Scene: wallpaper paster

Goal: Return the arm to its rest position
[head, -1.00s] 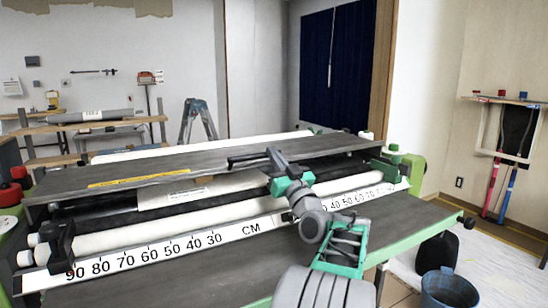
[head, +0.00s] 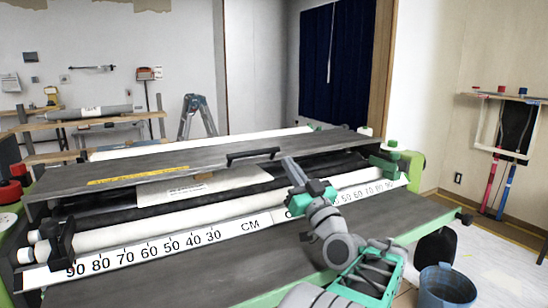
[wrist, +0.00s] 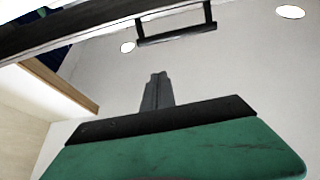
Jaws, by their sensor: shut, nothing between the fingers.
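My gripper (head: 286,161) is shut and empty, its grey fingers pointing up and away over the front edge of the machine's dark top cover. My arm reaches up to it from the bottom of the head view, bent, with green and grey links.
The wallpaper paster (head: 120,198) fills the middle, with white rollers, a centimetre scale and a dark front shelf (head: 400,215) below my arm. A blue bucket (head: 447,288) and a black container (head: 436,247) stand on the floor at right. A stepladder (head: 196,117) is behind.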

